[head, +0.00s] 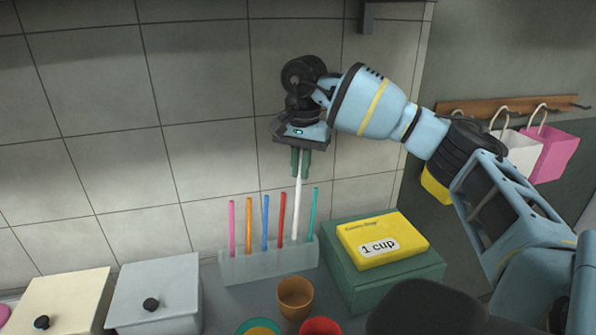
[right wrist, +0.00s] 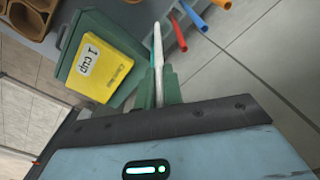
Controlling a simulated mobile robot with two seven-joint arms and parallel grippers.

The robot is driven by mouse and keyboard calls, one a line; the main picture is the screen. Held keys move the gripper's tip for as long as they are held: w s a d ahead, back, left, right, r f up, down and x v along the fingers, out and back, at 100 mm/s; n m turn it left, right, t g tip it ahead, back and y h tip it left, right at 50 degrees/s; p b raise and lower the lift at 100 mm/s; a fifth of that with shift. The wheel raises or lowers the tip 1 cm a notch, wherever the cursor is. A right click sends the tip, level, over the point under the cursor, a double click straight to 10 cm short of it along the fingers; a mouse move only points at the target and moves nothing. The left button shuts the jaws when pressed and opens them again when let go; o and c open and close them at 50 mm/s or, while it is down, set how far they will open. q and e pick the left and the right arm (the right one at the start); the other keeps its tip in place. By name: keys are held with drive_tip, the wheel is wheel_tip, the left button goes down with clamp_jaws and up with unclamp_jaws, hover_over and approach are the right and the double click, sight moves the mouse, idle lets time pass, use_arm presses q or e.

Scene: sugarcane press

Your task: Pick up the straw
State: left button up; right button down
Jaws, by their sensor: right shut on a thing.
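My right gripper (head: 300,163) is shut on the white straw (head: 297,205) near its top end. The straw hangs upright below the fingers, its lower end at or just behind the clear straw holder (head: 270,267); I cannot tell whether it is still inside. In the right wrist view the white straw (right wrist: 157,50) runs out from between the green fingers (right wrist: 160,92). Pink, orange, blue, red (head: 282,218) and teal (head: 313,213) straws stand in the holder. My left gripper is not in view.
A green box (head: 395,290) with a yellow "1 cup" pack (head: 372,228) on it stands right of the holder. Lidded containers (head: 155,290) stand at left. Cups (head: 295,298) are in front. A tiled wall (head: 100,150) is behind; bags (head: 555,150) hang at right.

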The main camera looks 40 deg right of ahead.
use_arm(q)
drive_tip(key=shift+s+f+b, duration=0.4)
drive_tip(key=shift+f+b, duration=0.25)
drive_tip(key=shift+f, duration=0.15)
use_arm(e)
drive_tip(key=s+a, duration=0.3)
drive_tip(key=s, duration=0.4)
drive_tip(key=s+a, duration=0.4)
drive_tip(key=s, duration=0.3)
drive_tip(key=shift+a, duration=0.4)
